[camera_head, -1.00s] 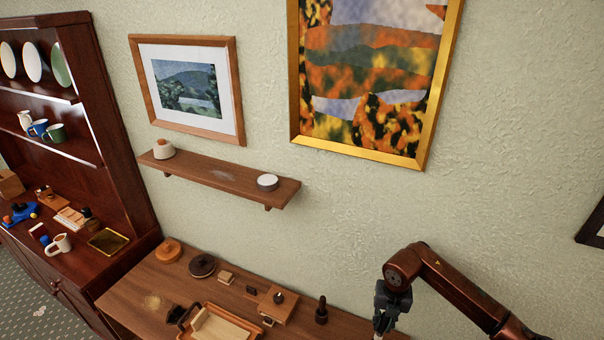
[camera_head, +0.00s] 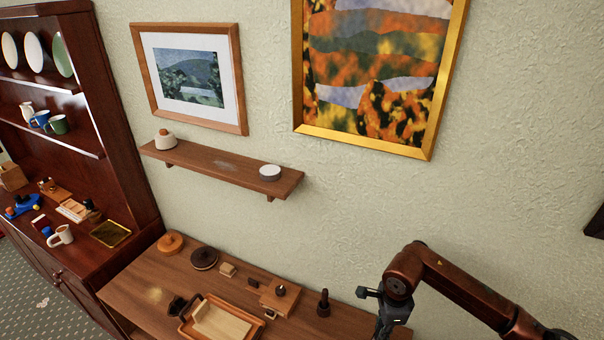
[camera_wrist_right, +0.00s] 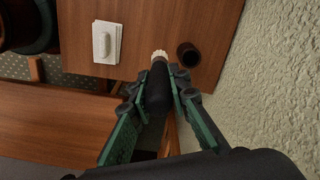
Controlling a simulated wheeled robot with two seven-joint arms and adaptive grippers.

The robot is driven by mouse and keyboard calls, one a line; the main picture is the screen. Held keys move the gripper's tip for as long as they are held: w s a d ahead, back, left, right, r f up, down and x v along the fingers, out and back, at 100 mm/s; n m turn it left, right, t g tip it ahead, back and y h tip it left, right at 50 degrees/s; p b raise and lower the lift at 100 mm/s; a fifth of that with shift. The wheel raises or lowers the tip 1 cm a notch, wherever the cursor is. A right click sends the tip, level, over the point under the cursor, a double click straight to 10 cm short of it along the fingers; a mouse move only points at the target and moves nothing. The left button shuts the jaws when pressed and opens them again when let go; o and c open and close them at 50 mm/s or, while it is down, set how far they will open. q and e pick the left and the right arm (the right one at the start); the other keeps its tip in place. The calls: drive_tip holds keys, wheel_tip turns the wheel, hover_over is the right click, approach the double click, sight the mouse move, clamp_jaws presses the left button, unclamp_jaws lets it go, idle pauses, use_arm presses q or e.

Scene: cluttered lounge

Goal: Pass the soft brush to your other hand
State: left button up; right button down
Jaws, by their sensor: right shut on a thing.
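The soft brush (camera_wrist_right: 157,92) shows in the right wrist view as a dark, rounded handle with a pale, cream tip (camera_wrist_right: 159,56). My right gripper (camera_wrist_right: 156,82) is shut on its dark handle, with a green-padded finger on each side. The pale tip points away from the wrist, past the fingertips. In the head view my right gripper (camera_head: 386,318) is at the bottom edge, partly cut off, and the brush cannot be made out there. My left gripper is in neither view.
A wooden sideboard (camera_head: 140,284) holds a tray (camera_head: 184,327), a dark bottle (camera_head: 323,305) and several small items along the wall. A shelf (camera_head: 225,169) hangs above it. A dark hutch (camera_head: 115,150) stands at the left. A white item (camera_wrist_right: 105,42) shows in the wrist view.

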drive_tip(key=s+n, duration=0.1)
drive_tip(key=n, duration=0.5)
drive_tip(key=s+a+n+b, duration=0.1)
drive_tip(key=s+n, duration=0.1)
drive_tip(key=n, duration=0.4)
drive_tip(key=s+n, duration=0.2)
drive_tip(key=n, duration=0.4)
drive_tip(key=shift+s+a+r, duration=0.1)
drive_tip(key=shift+a+r, duration=0.05)
drive_tip(key=shift+r, duration=0.15)
drive_tip(key=shift+a, duration=0.1)
drive_tip(key=w+a+r+n, duration=0.4)
drive_tip(key=a+r+n, duration=0.3)
drive_tip(key=a+r, duration=0.55)
wheel_tip(320, 180, up, 4)
drive_tip(key=s+d+m, duration=0.2)
drive_tip(key=m, duration=0.1)
drive_tip(key=w+a+m, duration=0.4)
drive_tip(key=w+a, duration=0.5)
drive_tip(key=a, duration=0.2)
drive_tip(key=s+d+f, duration=0.5)
drive_tip(key=d+f, duration=0.3)
drive_tip(key=d, duration=0.2)
drive_tip(key=s+d+f, duration=0.6)
drive_tip(key=d+f, duration=0.2)
drive_tip(key=d, duration=0.3)
drive_tip(key=shift+d+f, duration=0.2)
drive_tip(key=shift+d, duration=0.05)
